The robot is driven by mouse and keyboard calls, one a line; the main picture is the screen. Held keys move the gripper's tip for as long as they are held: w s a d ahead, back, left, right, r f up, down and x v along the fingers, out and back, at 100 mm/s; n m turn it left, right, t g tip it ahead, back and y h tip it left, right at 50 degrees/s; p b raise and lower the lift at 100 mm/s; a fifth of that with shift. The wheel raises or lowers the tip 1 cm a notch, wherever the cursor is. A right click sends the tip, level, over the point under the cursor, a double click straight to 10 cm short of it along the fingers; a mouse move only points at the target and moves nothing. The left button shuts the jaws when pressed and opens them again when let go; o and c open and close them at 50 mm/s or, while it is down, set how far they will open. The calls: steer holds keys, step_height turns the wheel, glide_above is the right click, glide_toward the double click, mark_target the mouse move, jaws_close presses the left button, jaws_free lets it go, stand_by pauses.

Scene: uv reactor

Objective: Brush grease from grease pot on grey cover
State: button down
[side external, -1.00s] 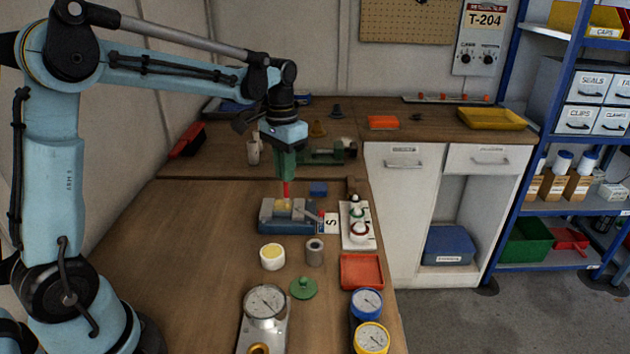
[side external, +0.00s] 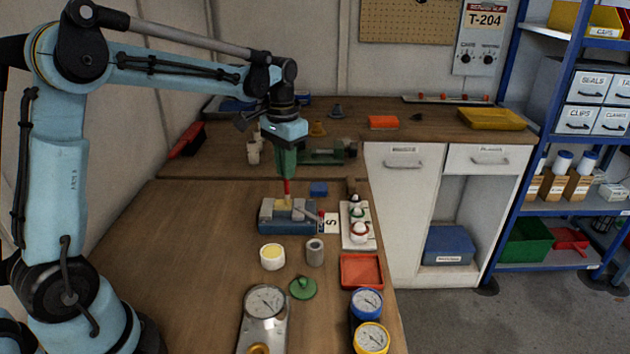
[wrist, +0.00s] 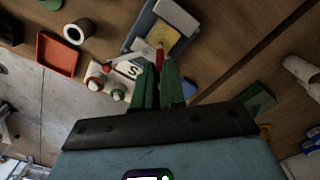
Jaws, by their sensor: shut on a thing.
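My gripper (side external: 287,172) has green fingers and is shut on a red-handled brush (side external: 287,188), held upright. In the wrist view my gripper (wrist: 159,85) holds the same brush (wrist: 160,56). The brush tip is over a yellowish patch (side external: 283,204) on a blue-grey clamp-like fixture (side external: 268,221); I cannot tell whether it touches. The patch also shows in the wrist view (wrist: 158,38). The grease pot (side external: 272,262), white with yellow contents, stands nearer the camera. A grey hollow cylinder (side external: 315,252) stands beside it. I cannot tell for sure which part is the grey cover.
A green lid (side external: 303,288), red tray (side external: 361,271) and gauges (side external: 366,303) lie in front. A white rack (side external: 351,242) with small red and green parts is right of the fixture. A blue block (side external: 318,188) is behind it. The left bench is clear.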

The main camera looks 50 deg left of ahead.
steer(key=shift+w+a, duration=0.35)
stand_by(0.4)
steer(key=shift+s+a, duration=0.75)
steer(key=shift+s, duration=0.05)
stand_by(1.1)
steer(key=shift+s+d, duration=0.1)
steer(key=shift+s+d, duration=0.15)
steer(key=shift+s+d, duration=0.45)
steer(key=shift+d, duration=0.1)
stand_by(0.9)
steer(key=shift+w+d, duration=0.7)
steer(key=shift+w, duration=0.05)
stand_by(1.2)
steer(key=shift+w+a, duration=0.75)
stand_by(0.9)
